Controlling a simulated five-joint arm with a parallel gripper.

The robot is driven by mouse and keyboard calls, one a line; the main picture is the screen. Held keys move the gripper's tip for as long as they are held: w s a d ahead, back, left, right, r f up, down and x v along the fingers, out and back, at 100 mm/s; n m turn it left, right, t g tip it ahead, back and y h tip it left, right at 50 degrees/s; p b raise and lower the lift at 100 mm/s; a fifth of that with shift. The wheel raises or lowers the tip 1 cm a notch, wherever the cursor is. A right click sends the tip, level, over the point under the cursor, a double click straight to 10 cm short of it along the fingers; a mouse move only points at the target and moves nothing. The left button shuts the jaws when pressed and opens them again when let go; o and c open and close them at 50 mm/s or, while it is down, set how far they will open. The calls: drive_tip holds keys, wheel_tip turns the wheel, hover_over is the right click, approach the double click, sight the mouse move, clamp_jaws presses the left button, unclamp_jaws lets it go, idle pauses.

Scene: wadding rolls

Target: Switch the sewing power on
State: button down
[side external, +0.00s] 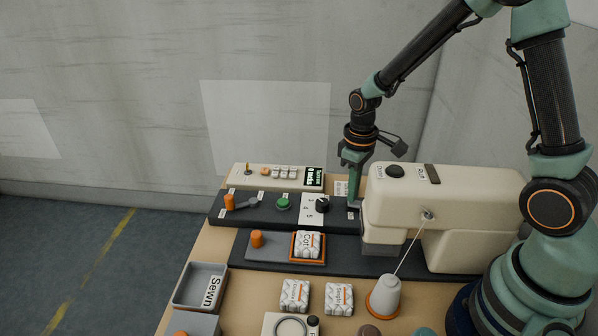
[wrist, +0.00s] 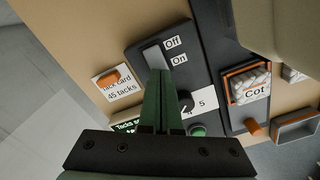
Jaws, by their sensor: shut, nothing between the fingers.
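The sewing power switch (wrist: 154,54) is a grey rocker at the end of a dark control panel in the wrist view. Its Off label (wrist: 172,42) and On label (wrist: 180,60) are beside it. My gripper (wrist: 158,74) is shut and empty, with its green fingertips over the switch's lower end near the On label. I cannot tell if they touch or which way the rocker is tilted. In the side view my gripper (side external: 353,204) points down at the right end of the dark panel (side external: 262,214), beside the cream sewing machine (side external: 450,190). The switch is hidden there.
A black dial (side external: 322,204), green button (side external: 283,203) and orange-knobbed lever (side external: 231,202) share the panel. A white console (side external: 255,181) stands behind. In front are an orange-rimmed tray with the Cot roll (side external: 308,243), more rolls (side external: 295,294), a Sewn bin (side external: 185,290) and a thread cone (side external: 384,298).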

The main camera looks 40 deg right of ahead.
drive_tip(key=shift+f, duration=0.55)
idle(0.4)
drive_tip(key=shift+r, duration=3.55)
drive_tip(key=shift+r, duration=0.15)
drive_tip(key=shift+s+a+r+m+t, duration=0.45)
drive_tip(key=shift+s+r+t, duration=0.5)
drive_tip(key=shift+s+r, duration=0.95)
drive_tip(key=shift+s+a+r+m+t, duration=0.5)
drive_tip(key=shift+s+r+t, duration=0.5)
drive_tip(key=shift+r, duration=1.55)
drive_tip(key=shift+s+a+r+m+t, duration=0.3)
drive_tip(key=shift+s+r+m+t, duration=0.4)
drive_tip(key=shift+s+r, duration=1.2)
drive_tip(key=shift+w+r, duration=0.35)
